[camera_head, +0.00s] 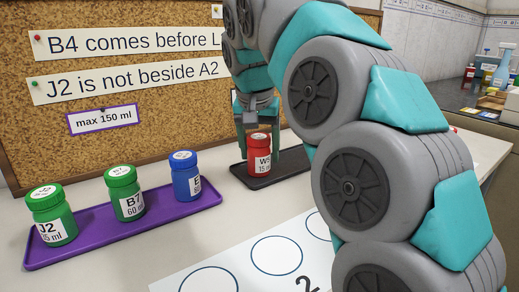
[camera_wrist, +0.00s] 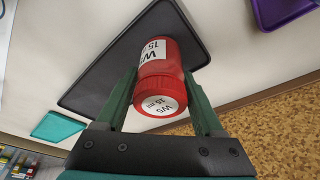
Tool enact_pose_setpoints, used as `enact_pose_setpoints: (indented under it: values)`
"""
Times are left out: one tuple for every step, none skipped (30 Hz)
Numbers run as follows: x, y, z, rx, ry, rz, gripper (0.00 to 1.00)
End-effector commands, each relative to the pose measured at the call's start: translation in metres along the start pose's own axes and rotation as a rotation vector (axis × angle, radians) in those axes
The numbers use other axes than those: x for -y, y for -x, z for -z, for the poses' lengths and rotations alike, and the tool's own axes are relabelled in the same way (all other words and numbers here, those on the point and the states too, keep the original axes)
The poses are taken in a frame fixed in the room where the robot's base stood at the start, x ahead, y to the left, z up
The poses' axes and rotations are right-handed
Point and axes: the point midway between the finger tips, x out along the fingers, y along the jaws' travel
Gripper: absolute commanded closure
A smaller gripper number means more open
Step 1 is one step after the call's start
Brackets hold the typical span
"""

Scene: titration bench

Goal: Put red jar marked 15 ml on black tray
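The red jar (camera_head: 259,156) is labelled W5 and 15 ml. It stands upright on the black tray (camera_head: 285,173), near its left part, and appears to rest on it. My gripper (camera_head: 259,152) points down from above, with one finger on each side of the jar. In the wrist view the red jar (camera_wrist: 160,78) is between the two green fingers of my gripper (camera_wrist: 161,76), with the black tray (camera_wrist: 95,84) beneath. Whether the fingers press on the jar or stand just clear of it cannot be made out.
A purple tray (camera_head: 160,218) holds two green jars, J2 (camera_head: 51,216) and B7 (camera_head: 125,193), and a blue jar (camera_head: 185,175). A white sheet with circles (camera_head: 237,273) lies in front. A corkboard (camera_head: 150,130) with notes stands behind. My arm hides the right side.

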Motion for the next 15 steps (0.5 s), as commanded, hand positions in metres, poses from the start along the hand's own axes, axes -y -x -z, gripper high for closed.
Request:
enact_pose_setpoints:
  values:
    - [0.0, 0.0002, 0.0, 0.0, 0.0, 0.0, 0.24]
    - [0.0001, 0.0002, 0.0, 0.0, 0.0, 0.0, 0.2]
    - [0.0001, 0.0002, 0.0, 0.0, 0.0, 0.0, 0.16]
    - [0.0001, 0.0003, 0.0, 0.0, 0.0, 0.0, 0.13]
    - [0.0001, 0.0003, 0.0, 0.0, 0.0, 0.0, 0.1]
    - [0.0001, 0.0003, -0.0001, 0.0, 0.0, 0.0, 0.1]
    - [0.0001, 0.0003, -0.0001, 0.0, 0.0, 0.0, 0.1]
    - [0.0001, 0.0003, -0.0001, 0.0, 0.0, 0.0, 0.1]
    - [0.0001, 0.0003, -0.0001, 0.0, 0.0, 0.0, 0.1]
    - [0.0001, 0.0002, -0.0001, 0.0, 0.0, 0.0, 0.1]
    - [0.0001, 0.0003, -0.0001, 0.0, 0.0, 0.0, 0.1]
    - [0.0001, 0.0006, 0.0, 0.0, 0.0, 0.0, 0.1]
    - [0.0001, 0.0011, 0.0002, 0.0, 0.001, 0.0, 0.1]
    - [0.0002, 0.002, 0.0004, 0.0, 0.001, 0.0, 0.1]
    - [0.0003, 0.0038, 0.0009, 0.0, 0.001, 0.0, 0.1]
